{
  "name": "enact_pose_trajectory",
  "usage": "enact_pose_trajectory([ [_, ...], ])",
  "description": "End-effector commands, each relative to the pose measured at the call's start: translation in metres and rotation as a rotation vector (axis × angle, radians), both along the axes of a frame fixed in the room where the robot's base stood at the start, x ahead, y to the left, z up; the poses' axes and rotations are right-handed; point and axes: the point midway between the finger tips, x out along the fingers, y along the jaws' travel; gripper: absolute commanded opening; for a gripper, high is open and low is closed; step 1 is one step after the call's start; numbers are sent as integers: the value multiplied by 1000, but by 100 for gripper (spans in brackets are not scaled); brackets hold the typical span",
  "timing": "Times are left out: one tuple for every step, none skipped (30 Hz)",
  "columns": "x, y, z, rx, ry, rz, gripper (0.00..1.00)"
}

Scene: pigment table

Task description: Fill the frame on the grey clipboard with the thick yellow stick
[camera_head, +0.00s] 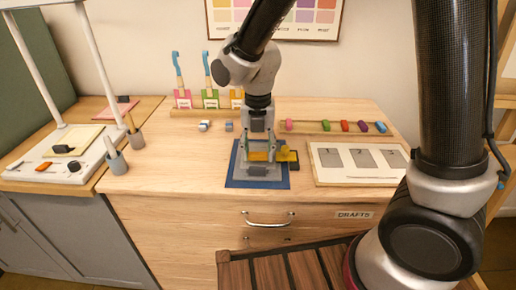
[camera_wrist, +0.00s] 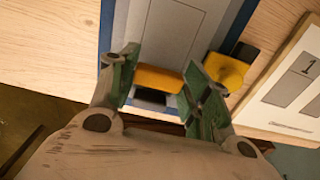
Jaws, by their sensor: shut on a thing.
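My gripper (camera_head: 258,157) reaches down over a blue-edged board with a grey face (camera_head: 240,182) near the table's front. In the wrist view this board (camera_wrist: 222,38) lies below the fingers (camera_wrist: 160,85). The fingers are shut on a yellow stick (camera_wrist: 158,79), which lies crosswise between them and shows in the head view (camera_head: 258,156). Another yellow part (camera_wrist: 226,72), with a dark part beside it (camera_wrist: 244,53), sits just outside the right finger. I cannot tell if it joins the held stick. A dark patch shows below the stick. Contact between stick and board is unclear.
A white board (camera_head: 318,178) with numbered grey panels lies to the right. A rack with coloured sticks (camera_head: 340,128) and brush holders (camera_head: 210,97) stand at the back. Small grey pieces (camera_head: 205,126) lie behind left.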

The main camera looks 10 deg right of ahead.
Motion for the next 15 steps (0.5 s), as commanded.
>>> enact_pose_trajectory([
  [0,0,0,0,0,0,29],
  [0,0,0,0,0,0,29],
  [0,0,-1,0,0,0,29],
  [0,0,-1,0,0,0,29],
  [0,0,-2,-1,0,0,29],
  [0,0,-3,-1,1,0,29],
  [0,0,-3,-1,1,0,29],
  [0,0,-4,-1,1,0,29],
  [0,0,-5,-1,1,0,29],
  [0,0,-5,-1,1,0,29],
  [0,0,-6,-1,1,0,29],
  [0,0,-7,-1,1,0,29],
  [0,0,-7,-1,1,0,29],
  [0,0,-8,-1,0,0,29],
  [0,0,-9,0,0,0,29],
])
